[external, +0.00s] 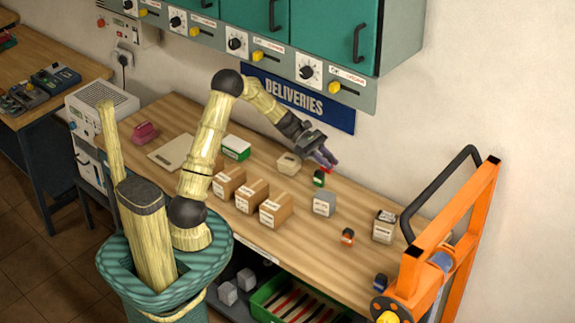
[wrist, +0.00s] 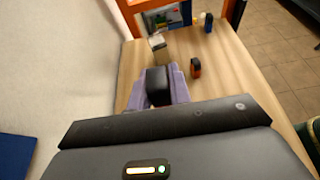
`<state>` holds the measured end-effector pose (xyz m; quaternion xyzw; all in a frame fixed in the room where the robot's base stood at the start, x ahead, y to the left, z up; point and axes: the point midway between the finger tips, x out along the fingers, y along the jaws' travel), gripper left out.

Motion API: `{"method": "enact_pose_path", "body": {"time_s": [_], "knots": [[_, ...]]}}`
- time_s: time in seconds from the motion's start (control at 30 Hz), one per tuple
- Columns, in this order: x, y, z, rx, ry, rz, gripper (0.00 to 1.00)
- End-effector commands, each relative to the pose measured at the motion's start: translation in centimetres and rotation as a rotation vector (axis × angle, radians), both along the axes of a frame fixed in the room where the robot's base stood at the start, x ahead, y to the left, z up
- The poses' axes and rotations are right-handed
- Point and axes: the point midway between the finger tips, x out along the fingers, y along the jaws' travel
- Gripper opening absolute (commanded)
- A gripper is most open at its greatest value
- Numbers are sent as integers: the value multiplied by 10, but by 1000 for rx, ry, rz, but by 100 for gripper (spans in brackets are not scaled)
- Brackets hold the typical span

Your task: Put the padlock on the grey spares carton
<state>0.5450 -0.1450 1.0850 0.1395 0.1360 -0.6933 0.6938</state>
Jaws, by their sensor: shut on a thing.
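My gripper (external: 325,160) is over the back of the wooden bench, its purple fingers closed. In the wrist view its fingers (wrist: 158,92) are shut around a black-topped thing (wrist: 158,80). A bit of red shows at the fingertips in the external view, and I take this held thing to be the padlock (external: 327,169); its shape is mostly hidden. Whether it touches the bench I cannot tell. The grey carton (external: 324,204), with a white label, stands on the bench nearer the camera than my gripper, apart from it. I cannot make it out in the wrist view.
A small dark green item (external: 319,178) stands close to my gripper. A beige box (external: 289,164) is left of it, and brown cartons (external: 250,196) are nearer. An orange item (external: 347,237), a pale carton (external: 384,227) and an orange frame (external: 480,220) are right.

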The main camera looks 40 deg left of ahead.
Motion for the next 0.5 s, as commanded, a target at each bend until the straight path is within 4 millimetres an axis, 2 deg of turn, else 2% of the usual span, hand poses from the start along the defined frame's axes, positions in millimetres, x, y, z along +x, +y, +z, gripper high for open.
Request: {"method": "enact_pose_path", "body": {"time_s": [0.37, 0.5], "knots": [[-2, 1, -1, -1, 1, -1, 0], [-3, 0, -18, -1, 6, -1, 0]]}}
